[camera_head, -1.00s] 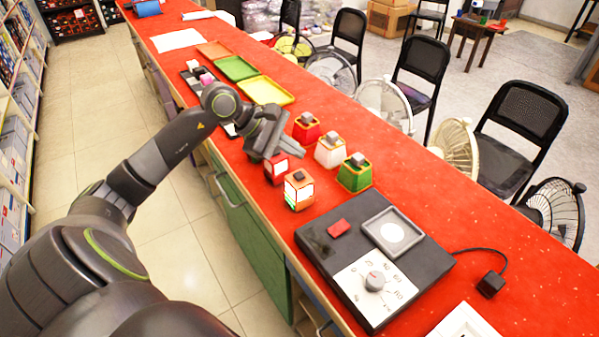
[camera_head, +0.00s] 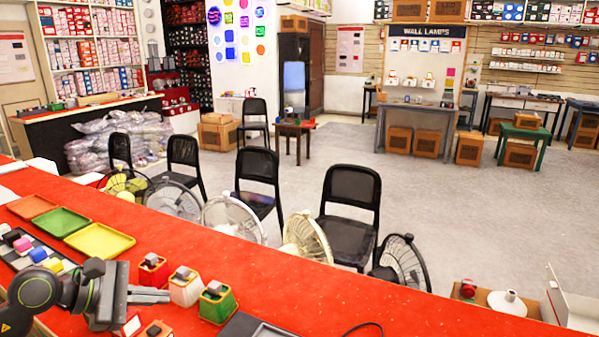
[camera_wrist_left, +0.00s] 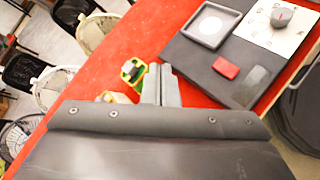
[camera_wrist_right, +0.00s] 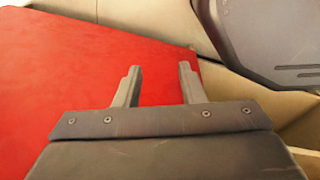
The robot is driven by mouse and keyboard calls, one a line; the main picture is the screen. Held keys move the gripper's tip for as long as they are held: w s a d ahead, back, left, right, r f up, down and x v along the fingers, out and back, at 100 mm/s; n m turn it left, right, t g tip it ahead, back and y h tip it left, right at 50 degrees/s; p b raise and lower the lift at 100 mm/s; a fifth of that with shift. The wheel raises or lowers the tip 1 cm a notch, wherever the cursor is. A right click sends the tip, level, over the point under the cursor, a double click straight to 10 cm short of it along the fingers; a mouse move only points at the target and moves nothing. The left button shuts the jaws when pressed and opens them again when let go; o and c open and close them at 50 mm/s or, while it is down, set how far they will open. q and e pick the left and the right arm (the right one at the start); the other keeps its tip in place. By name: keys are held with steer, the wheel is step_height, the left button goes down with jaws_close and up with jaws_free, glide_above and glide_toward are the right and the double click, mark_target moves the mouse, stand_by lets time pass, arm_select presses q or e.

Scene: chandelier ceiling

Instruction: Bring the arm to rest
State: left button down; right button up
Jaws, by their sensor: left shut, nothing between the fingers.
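My left gripper (camera_head: 166,296) is shut and empty, low over the red counter (camera_head: 250,270), just left of the white and green boxes in the head view. The left wrist view shows its fingers (camera_wrist_left: 160,72) pressed together, partly hiding the green box (camera_wrist_left: 134,70). My right gripper (camera_wrist_right: 159,72) shows only in the right wrist view. Its fingers stand apart with nothing between them, at the edge of a red surface.
A red box (camera_head: 152,273), white box (camera_head: 185,288) and green box (camera_head: 217,303) stand close to the left gripper.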

arm_select(q)
step_height(320, 180, up, 6)
steer(key=s+d+n+t+h, duration=0.2)
steer(key=n+t, duration=1)
steer(key=n, duration=0.5)
steer(key=s+a+f+n+g+y, duration=0.1)
steer(key=s+a+f+n+y, duration=0.2)
steer(key=n+y, duration=0.45)
steer(key=s+a+f+n+g+y, duration=0.15)
steer(key=a+f+n+y, duration=0.3)
steer(key=n, duration=0.55)
steer(key=s+a+f+n+g+y, duration=0.1)
steer(key=s+a+f+n+y, duration=0.15)
steer(key=f+n+y, duration=0.45)
steer(key=s+d+f+n+g+h, duration=0.35)
steer(key=s+f+n+g, duration=0.25)
steer(key=s+f, duration=0.3)
steer(key=s+d+f+n+g+h, duration=0.35)
steer(key=s+f+n+g, duration=0.3)
steer(key=s, duration=0.45)
step_height(320, 180, down, 25)
steer(key=a, duration=0.1)
steer(key=s+d+f+g, duration=0.1)
steer(key=s+f+g, duration=0.1)
steer(key=s+f, duration=1.2)
steer(key=shift+s+f, duration=0.3)
steer(key=shift+s, duration=0.25)
